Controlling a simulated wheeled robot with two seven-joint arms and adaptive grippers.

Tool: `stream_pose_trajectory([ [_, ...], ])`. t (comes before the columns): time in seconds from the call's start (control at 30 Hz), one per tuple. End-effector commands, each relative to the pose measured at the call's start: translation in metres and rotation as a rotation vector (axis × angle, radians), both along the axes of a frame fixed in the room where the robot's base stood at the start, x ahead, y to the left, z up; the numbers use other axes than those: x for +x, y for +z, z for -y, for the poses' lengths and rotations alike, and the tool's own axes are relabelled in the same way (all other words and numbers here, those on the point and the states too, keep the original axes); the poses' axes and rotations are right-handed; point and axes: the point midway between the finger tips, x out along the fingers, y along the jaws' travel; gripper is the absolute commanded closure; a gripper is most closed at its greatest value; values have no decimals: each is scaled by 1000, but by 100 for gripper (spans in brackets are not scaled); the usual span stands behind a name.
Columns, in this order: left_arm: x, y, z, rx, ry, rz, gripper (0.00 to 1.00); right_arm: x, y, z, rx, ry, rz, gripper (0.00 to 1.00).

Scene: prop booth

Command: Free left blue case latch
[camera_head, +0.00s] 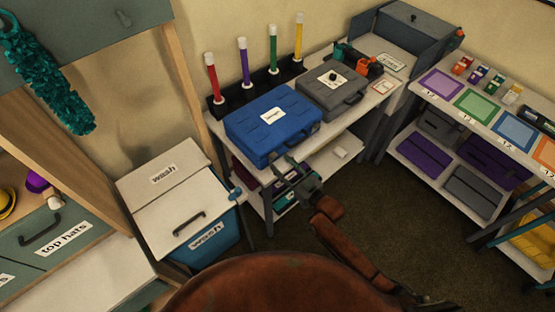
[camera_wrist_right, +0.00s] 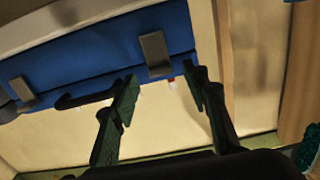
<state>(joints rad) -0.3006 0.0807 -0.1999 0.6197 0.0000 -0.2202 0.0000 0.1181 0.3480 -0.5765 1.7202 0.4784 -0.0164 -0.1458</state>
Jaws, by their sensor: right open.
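The blue case (camera_head: 272,122) lies shut on the white table, with a white label on its lid. In the right wrist view its blue front (camera_wrist_right: 110,52) shows upside down, with a dark handle (camera_wrist_right: 88,97) between two grey latches. The left latch (camera_wrist_right: 156,52) shows on the right in that view; the other latch (camera_wrist_right: 21,88) is at far left. Contact cannot be told. My left gripper is out of view.
A grey case (camera_head: 325,88) stands close beside the blue one. Upright coloured tubes in a black rack (camera_head: 262,78) stand behind. A wash bin (camera_head: 165,190) is to the left. Below is a shelf (camera_head: 345,150); dark carpet (camera_head: 385,200) lies open to the right.

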Motion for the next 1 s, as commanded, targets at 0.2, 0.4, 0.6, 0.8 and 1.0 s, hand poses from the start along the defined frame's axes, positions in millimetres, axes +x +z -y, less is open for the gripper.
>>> stream_pose_trajectory([
  [0.2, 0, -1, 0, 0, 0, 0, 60, 21, 0, -14, -1, -1, 0, 58],
  [0.4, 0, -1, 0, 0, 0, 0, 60, 25, -1, -18, -1, 0, -2, 58],
  [0.6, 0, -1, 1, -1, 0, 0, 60, 25, -1, -18, -1, 0, -2, 61],
  [0.8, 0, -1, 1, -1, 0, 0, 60, 24, -1, -17, -1, -1, -2, 74],
  [1.0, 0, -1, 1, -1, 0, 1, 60, 24, -1, -17, -1, -1, -2, 88],
])
